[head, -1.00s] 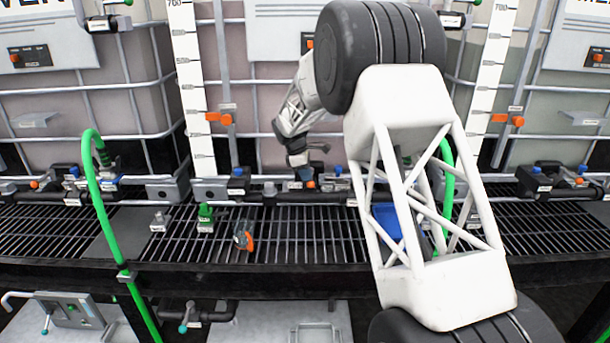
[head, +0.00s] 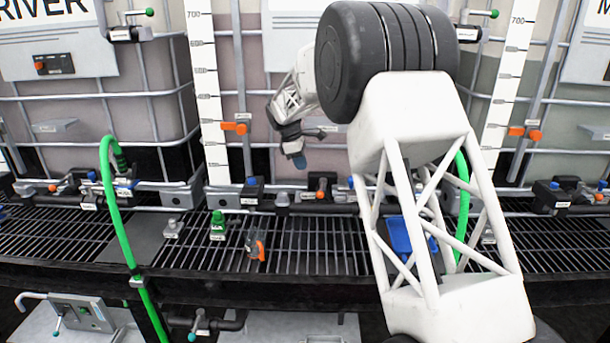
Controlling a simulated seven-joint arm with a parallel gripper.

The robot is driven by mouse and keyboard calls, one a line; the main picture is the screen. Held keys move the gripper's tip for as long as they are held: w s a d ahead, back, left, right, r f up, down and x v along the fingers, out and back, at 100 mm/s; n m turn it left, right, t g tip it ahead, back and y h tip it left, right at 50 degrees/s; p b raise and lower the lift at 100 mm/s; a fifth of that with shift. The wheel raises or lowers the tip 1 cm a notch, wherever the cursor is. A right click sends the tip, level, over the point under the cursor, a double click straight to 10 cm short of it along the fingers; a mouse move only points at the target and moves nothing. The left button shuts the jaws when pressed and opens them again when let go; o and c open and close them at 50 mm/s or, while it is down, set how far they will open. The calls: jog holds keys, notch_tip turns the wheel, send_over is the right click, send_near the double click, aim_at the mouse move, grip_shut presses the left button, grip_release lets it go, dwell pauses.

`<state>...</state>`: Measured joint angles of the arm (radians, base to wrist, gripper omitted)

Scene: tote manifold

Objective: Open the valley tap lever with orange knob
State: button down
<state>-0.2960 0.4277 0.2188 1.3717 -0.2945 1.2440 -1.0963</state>
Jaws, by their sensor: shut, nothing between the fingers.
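A tap with an orange knob (head: 320,193) sits on the dark pipework under the middle tote. Its lever is small here, and I cannot tell clearly which way it is turned. My gripper (head: 300,163) is above and slightly left of this tap, pointing down, with a visible gap between them. Its fingers are shut with nothing between them. The middle tote's name label is mostly hidden behind my arm.
A green hose (head: 108,200) arches up at the left. A green-capped fitting (head: 218,228) and a clear part with an orange handle (head: 257,246) stand on the black grating (head: 320,250). A blue item (head: 400,236) shows behind my arm.

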aim_at(322, 188)
jog(key=shift+v, duration=1.1)
jog(key=shift+w+a+m+g, duration=0.3)
jog(key=shift+a+m, duration=0.25)
jog(key=shift+m, duration=0.2)
jog(key=shift+w+a+m+g, duration=0.2)
jog(key=shift+w+a+m, duration=0.15)
jog(key=shift+a+m, duration=0.35)
jog(key=shift+d, duration=0.1)
jog(key=shift+f, duration=0.15)
jog(key=x, duration=0.9)
jog(key=shift+f, duration=0.15)
jog(key=shift+s+d+f, duration=0.2)
jog(key=shift+d, duration=0.3)
jog(key=shift+s+d+f, duration=0.15)
jog(key=shift+d, duration=0.35)
jog(key=shift+s+d+f, duration=0.1)
jog(key=shift+s+d, duration=0.05)
jog(key=shift+d, duration=0.35)
jog(key=shift+s+d+f, duration=0.1)
jog(key=shift+s+d, duration=0.05)
jog(key=shift+d, duration=0.3)
